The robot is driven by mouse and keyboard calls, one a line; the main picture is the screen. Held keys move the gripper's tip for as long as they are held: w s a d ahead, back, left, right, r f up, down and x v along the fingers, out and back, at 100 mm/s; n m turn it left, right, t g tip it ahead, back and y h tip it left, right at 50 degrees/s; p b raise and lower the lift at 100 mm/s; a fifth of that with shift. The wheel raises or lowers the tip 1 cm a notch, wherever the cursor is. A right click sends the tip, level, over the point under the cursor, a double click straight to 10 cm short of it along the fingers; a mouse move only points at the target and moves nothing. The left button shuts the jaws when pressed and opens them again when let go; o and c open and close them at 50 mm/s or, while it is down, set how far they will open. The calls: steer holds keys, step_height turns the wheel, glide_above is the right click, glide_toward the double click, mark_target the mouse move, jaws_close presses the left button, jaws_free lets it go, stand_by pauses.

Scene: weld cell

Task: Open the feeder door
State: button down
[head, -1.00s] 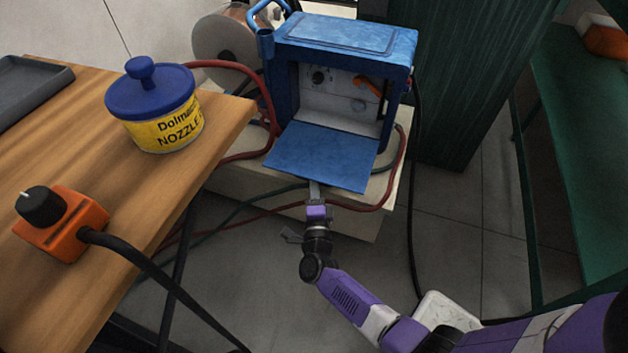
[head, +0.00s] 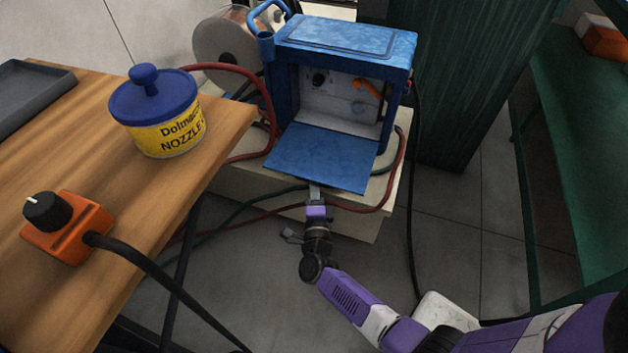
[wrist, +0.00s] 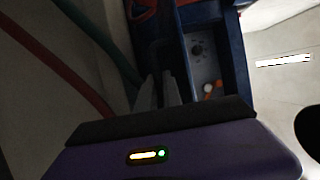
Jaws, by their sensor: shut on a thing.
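The blue feeder (head: 345,42) stands on a pale plinth. Its blue door (head: 322,158) is swung down and lies out nearly flat in front of the open compartment. Inside show a dark knob (head: 320,79) and an orange lever (head: 367,90). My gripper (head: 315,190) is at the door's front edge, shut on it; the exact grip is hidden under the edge. In the wrist view the fingers (wrist: 158,92) are close together, with the feeder's inner panel (wrist: 205,65) beyond; the picture is dark there.
A wooden table (head: 165,215) at left holds a yellow nozzle tub (head: 160,125), an orange box with a knob (head: 65,235) and a grey tray (head: 30,95). Red and green hoses (head: 360,208) run around the plinth (head: 345,222). A green bench (head: 590,150) stands at right.

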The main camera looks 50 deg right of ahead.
mark_target(314, 174)
steer(key=shift+m+g+y, duration=0.4)
steer(key=shift+g+y, duration=0.2)
steer(key=shift+g, duration=0.2)
steer(key=shift+r+p, duration=2.2)
steer(key=shift+p, duration=1.75)
steer(key=shift+d+r+p, duration=0.1)
steer(key=shift+r+p, duration=0.6)
steer(key=shift+p, duration=0.05)
steer(key=c, duration=1.8)
jaws_free()
steer(key=p+v, duration=0.2)
steer(key=v, duration=0.5)
steer(key=shift+s+a, duration=0.3)
